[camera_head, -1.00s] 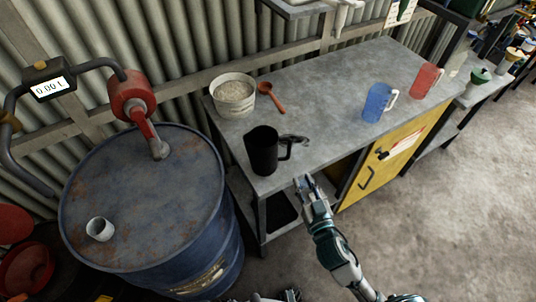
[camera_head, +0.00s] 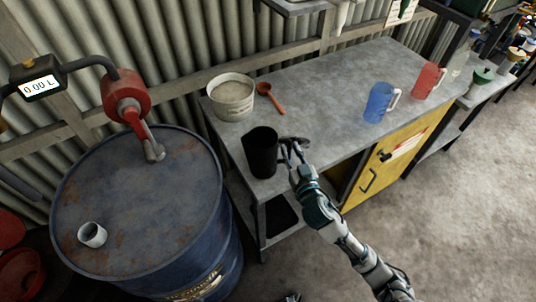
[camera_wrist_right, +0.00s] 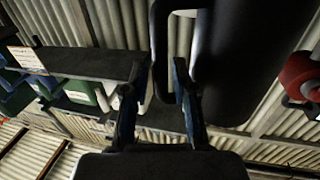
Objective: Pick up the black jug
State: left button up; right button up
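The black jug (camera_head: 261,153) stands upright near the front left corner of the grey workbench (camera_head: 330,90). My right gripper (camera_head: 289,152) reaches in from the lower right, at the handle side of the jug. In the right wrist view the jug's dark body (camera_wrist_right: 245,60) fills the upper right. Its handle (camera_wrist_right: 160,45) lies between the two spread fingers of my right gripper (camera_wrist_right: 162,65). The fingers look apart, with no clear grip on the handle. In the head view the gripper mostly hides the handle.
A white bucket (camera_head: 231,103) and a red scoop (camera_head: 270,97) are behind the jug. A blue jug (camera_head: 377,103) and a red jug (camera_head: 426,82) stand farther right. A blue drum (camera_head: 140,210) with a red pump (camera_head: 126,95) is left of the bench.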

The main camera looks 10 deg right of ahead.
jog(key=shift+w+a+f, duration=0.1)
jog(key=shift+w+f, duration=0.05)
jog(key=shift+w, duration=0.7)
grip_shut()
